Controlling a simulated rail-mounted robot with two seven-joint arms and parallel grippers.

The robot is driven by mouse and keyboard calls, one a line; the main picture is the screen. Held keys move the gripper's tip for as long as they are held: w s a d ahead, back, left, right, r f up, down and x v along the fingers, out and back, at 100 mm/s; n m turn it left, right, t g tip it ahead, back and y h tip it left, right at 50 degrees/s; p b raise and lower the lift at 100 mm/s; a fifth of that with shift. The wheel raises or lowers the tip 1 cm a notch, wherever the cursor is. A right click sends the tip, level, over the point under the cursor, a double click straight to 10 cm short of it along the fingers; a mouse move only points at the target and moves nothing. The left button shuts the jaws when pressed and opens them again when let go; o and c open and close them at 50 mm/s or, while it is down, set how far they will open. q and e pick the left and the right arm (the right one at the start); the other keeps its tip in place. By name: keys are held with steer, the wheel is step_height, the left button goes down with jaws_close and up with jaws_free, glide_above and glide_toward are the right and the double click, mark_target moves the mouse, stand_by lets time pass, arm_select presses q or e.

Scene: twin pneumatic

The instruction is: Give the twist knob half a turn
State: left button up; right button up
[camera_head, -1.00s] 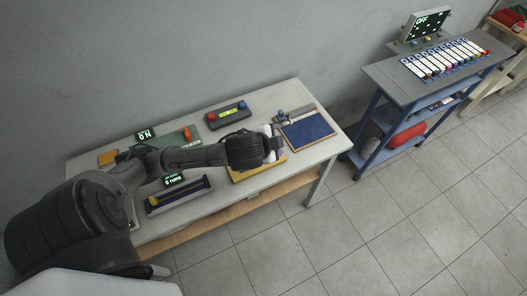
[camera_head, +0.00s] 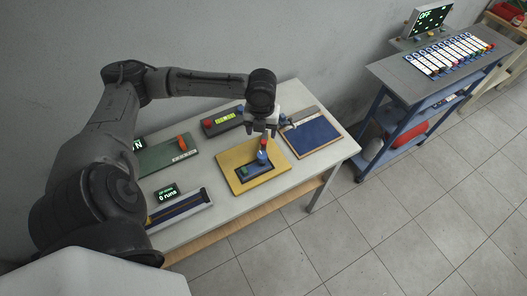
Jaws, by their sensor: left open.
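A yellow board (camera_head: 232,163) lies on the table and carries a dark blue box (camera_head: 254,171) with a green button. At its far end stands a blue round knob (camera_head: 262,157) with a white and red part above it. A green board (camera_head: 160,157) to the left carries an orange-red handle (camera_head: 182,142). The frames do not show for certain which of these is the twist knob. My left gripper (camera_head: 261,132) is open and empty, pointing down just above the blue round knob, apart from it as far as I can tell. My right gripper is out of view.
A blue panel (camera_head: 312,136) lies right of the yellow board. A small display (camera_head: 167,191) and a long slotted unit (camera_head: 180,208) are at front left. A blue cart (camera_head: 412,92) stands apart at right.

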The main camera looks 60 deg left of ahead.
mark_target(262, 155)
arm_select(q)
step_height(262, 155, down, 12)
steer(key=m, duration=0.3)
steer(key=shift+b, duration=0.3)
steer(key=shift+f, duration=0.95)
steer(key=shift+c, duration=0.5)
